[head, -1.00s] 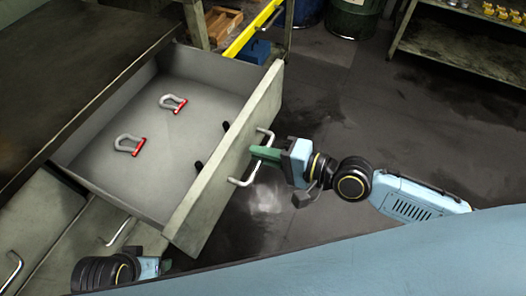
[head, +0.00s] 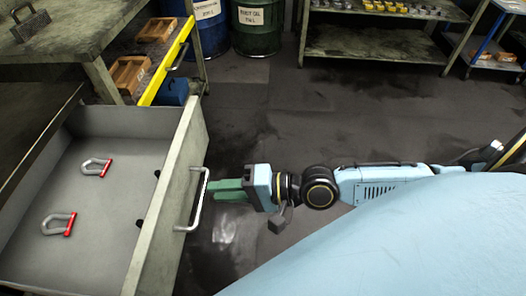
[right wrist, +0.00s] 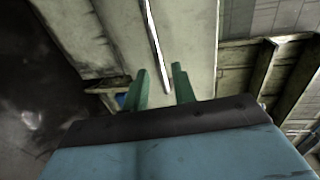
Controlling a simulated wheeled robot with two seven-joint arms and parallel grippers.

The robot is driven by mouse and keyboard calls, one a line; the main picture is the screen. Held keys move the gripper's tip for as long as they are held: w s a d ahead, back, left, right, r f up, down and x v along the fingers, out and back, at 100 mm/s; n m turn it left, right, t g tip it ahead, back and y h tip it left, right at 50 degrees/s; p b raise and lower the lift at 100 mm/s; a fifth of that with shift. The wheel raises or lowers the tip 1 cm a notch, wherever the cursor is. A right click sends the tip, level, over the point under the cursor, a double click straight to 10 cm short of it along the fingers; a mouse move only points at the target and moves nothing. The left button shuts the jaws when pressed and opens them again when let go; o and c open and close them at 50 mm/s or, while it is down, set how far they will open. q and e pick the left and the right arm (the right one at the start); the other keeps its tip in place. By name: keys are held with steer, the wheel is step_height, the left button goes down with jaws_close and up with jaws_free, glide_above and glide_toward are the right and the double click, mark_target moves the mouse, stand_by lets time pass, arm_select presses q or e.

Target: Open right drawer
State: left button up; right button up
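The drawer (head: 105,135) stands pulled out, with its grey inside showing. Its bar handle (head: 198,200) is on the pale front panel (head: 165,215). My right gripper (head: 214,190) is just outside the handle, its green fingertips close to the bar. In the right wrist view the two fingers (right wrist: 160,85) are apart with a gap between them, and the handle (right wrist: 155,45) runs down toward that gap. Whether they touch it I cannot tell. My left gripper is out of view.
Two red-pinned shackles (head: 96,167) (head: 59,224) lie in the drawer. Drums (head: 256,28) and a shelf (head: 375,45) are at the back.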

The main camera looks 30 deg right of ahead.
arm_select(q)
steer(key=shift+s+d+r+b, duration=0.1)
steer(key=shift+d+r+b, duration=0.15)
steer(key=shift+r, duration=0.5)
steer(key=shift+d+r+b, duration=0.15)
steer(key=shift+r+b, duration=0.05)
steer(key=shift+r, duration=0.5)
arm_select(e)
steer(key=v, duration=0.8)
steer(key=shift+d, duration=0.2)
steer(key=shift+s, duration=0.15)
steer(key=shift+a, duration=0.1)
